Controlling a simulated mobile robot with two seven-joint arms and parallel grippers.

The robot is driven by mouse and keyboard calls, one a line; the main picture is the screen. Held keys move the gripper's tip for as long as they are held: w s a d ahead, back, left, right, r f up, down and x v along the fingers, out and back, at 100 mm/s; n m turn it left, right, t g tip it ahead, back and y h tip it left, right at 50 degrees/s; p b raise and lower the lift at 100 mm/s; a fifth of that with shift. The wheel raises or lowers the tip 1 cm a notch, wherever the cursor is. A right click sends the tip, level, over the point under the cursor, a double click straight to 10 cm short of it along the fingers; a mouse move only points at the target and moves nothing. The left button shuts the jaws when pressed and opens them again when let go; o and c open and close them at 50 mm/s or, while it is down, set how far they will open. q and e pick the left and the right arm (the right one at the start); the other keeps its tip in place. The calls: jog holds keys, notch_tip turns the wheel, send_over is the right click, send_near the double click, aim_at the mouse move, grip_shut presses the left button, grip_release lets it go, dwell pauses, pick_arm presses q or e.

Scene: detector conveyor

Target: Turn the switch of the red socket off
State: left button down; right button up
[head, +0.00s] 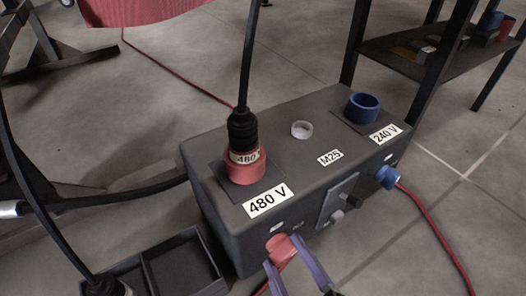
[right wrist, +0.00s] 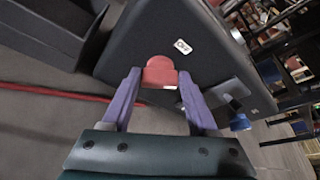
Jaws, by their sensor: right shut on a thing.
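The dark grey socket box (head: 320,125) stands in the middle of the head view. On top is the red socket (head: 243,168), labelled 480 V, with a black plug (head: 242,130) in it. Its red switch (head: 278,244) is a knob on the front face below; it also shows in the right wrist view (right wrist: 160,70). My right gripper (head: 284,254) has its purple fingers on either side of the switch and is shut on it. In the right wrist view, a small white label (right wrist: 182,46) sits beside the switch. My left gripper is not seen.
The blue 240 V socket (head: 363,107) and a blue knob (head: 387,177) are at the box's right. A grey plate (head: 338,199) with small knobs lies between the switches. A dark open tray (head: 186,262) stands at lower left. Cables run across the floor; a black shelf (head: 400,55) stands behind.

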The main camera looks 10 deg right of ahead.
jog(key=o, duration=1.4)
jog(key=shift+s, duration=0.1)
jog(key=shift+s+r+p, duration=0.2)
jog(key=shift+s+p, duration=0.1)
jog(key=p+v, duration=0.3)
jog(key=v, duration=0.6)
jog(key=shift+s+d, duration=0.1)
jog(key=shift+s, duration=0.05)
